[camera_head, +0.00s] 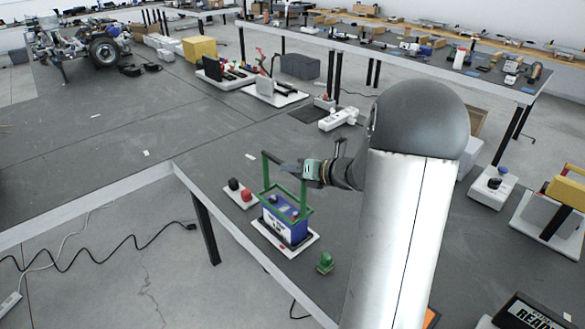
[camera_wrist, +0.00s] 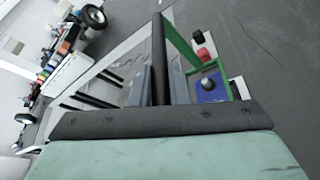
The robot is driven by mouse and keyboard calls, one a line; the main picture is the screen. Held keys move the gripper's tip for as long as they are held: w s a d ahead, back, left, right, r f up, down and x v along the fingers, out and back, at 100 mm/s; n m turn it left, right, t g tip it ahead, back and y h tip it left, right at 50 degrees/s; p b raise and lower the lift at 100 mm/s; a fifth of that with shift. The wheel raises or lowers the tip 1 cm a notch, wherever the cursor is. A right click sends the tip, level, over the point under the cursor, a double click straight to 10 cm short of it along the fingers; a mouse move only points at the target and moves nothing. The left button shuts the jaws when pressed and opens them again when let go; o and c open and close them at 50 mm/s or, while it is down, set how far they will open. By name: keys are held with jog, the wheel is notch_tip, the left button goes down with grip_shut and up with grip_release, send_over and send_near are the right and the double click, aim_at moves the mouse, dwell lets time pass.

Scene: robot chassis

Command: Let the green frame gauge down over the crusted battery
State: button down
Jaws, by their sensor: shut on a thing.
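The green frame gauge (camera_head: 266,172) stands upright, with two posts and a lower ring, in the head view. It also shows in the wrist view (camera_wrist: 181,45). My gripper (camera_head: 289,168) is shut on its dark top bar (camera_wrist: 160,55), between the two fingers. The blue battery (camera_head: 292,230) is below my gripper, with its top seen through the ring; it also shows in the wrist view (camera_wrist: 213,93), with a grey terminal. The ring is level with or just around the battery's top edge; I cannot tell whether they touch. Crust is too small to make out.
The battery stands on a white base (camera_head: 272,240) near the bench's front edge. A red block (camera_head: 246,195) and a black one sit on a white plate just left. A small green item (camera_head: 325,262) lies to the right. A white power strip (camera_head: 338,120) lies behind.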

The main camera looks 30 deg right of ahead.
jog(key=shift+f+b, duration=3.4)
jog(key=shift+f, duration=1.4)
jog(key=c, duration=1.3)
grip_release()
jog(key=v, duration=1.7)
jog(key=shift+d, duration=0.15)
jog(key=shift+s, duration=0.15)
